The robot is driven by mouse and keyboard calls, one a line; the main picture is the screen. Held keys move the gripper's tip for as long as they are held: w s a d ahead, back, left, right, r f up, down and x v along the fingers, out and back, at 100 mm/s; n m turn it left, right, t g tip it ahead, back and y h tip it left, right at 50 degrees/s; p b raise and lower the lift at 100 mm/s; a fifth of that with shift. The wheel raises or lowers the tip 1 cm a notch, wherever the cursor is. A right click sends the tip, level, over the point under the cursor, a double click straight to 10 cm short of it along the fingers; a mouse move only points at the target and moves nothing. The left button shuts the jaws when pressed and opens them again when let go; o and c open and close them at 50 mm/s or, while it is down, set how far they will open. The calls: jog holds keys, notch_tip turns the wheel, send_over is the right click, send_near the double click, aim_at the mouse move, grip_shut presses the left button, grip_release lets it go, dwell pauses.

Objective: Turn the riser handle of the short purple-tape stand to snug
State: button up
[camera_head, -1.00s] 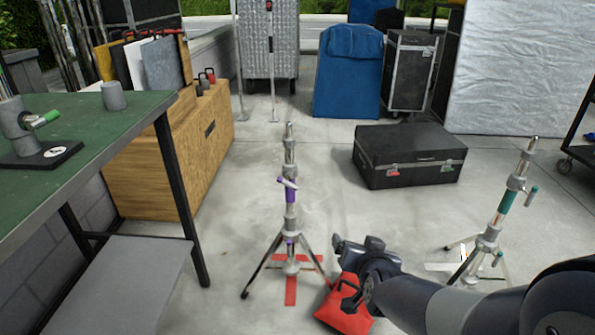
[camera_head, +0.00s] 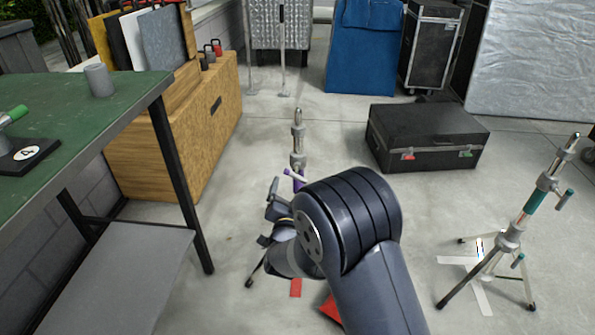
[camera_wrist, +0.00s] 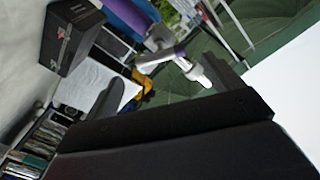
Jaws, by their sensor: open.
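The short purple-tape stand (camera_head: 298,140) stands upright on the floor, its lower part mostly hidden behind my arm. Its purple tape (camera_head: 299,185) shows just left of my arm. The riser handle (camera_head: 291,174) is a small pale bar with purple on it, close to my gripper (camera_head: 273,202). In the wrist view, the riser handle (camera_wrist: 192,70) points between the two fingers of my open gripper (camera_wrist: 168,88), nearer the right finger. The purple column (camera_wrist: 125,18) is beyond it. I see no clear contact between fingers and handle.
A green-tape stand (camera_head: 530,205) stands at the right. A black case (camera_head: 428,138) lies on the floor behind. A green-topped table (camera_head: 90,125) is at the left. Red floor tape (camera_head: 296,288) and a red bag (camera_head: 331,308) lie near the purple stand's base.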

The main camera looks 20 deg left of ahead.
aim_at(295, 178)
jog(key=b+x, duration=0.2)
jog(key=x, duration=0.7)
jog(key=shift+w, duration=0.1)
jog(key=shift+c, duration=0.4)
jog(key=c, duration=0.9)
